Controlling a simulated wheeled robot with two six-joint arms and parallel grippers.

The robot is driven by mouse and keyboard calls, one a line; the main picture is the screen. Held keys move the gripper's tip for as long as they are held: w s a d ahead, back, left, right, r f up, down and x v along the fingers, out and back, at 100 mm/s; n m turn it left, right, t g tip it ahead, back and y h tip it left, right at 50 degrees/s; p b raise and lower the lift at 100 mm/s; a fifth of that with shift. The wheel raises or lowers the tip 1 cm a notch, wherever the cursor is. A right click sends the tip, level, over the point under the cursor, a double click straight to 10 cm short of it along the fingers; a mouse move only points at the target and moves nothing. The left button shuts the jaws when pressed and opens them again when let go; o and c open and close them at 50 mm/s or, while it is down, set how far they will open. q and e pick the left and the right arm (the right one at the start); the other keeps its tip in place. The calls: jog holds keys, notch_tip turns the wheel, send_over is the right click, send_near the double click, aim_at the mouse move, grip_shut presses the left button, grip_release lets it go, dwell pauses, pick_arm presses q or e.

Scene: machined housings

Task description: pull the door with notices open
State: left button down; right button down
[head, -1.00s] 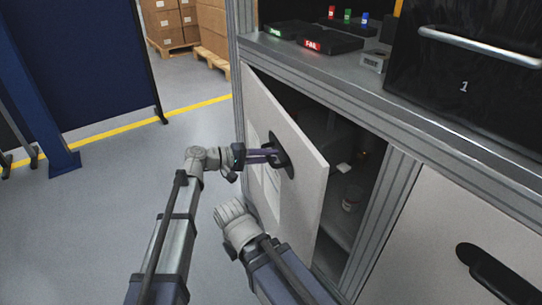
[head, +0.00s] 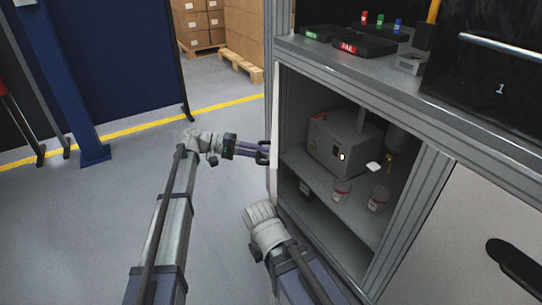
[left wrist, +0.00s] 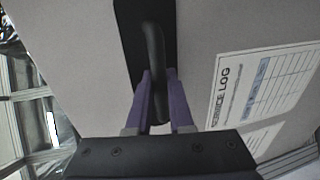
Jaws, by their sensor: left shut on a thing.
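The door with notices (head: 274,150) stands wide open and shows almost edge-on at the left side of the cabinet in the head view. In the left wrist view its grey face (left wrist: 215,30) carries a service log sheet (left wrist: 262,85) and part of another paper. My left gripper (head: 262,152) is shut on the door's black handle (left wrist: 152,45), with its purple fingers (left wrist: 156,95) on either side of the bar. My right arm shows low in the middle of the head view; its gripper's fingers are not in view.
A closed door with a black handle (head: 515,268) is at the right. Trays (head: 362,44) lie on the worktop. Floor left of the door is clear.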

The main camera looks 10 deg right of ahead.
pick_arm(q)
jog(key=shift+m+g, duration=0.5)
jog(key=shift+g, duration=0.2)
jog(key=shift+w+f+v, duration=0.15)
jog(key=shift+f+v, duration=0.05)
jog(key=shift+v, duration=0.9)
jog(key=shift+w+f+v, duration=0.15)
jog(key=shift+f+v, duration=0.05)
jog(key=shift+v, duration=0.9)
jog(key=c, duration=0.8)
grip_release()
jog(key=shift+s, duration=0.15)
jog(key=p+v, duration=0.1)
jog(key=v, duration=0.6)
jog(key=shift+a+r+p, duration=0.15)
jog(key=shift+a+p, duration=0.15)
jog(key=shift+a, duration=0.05)
jog(key=shift+c, duration=0.2)
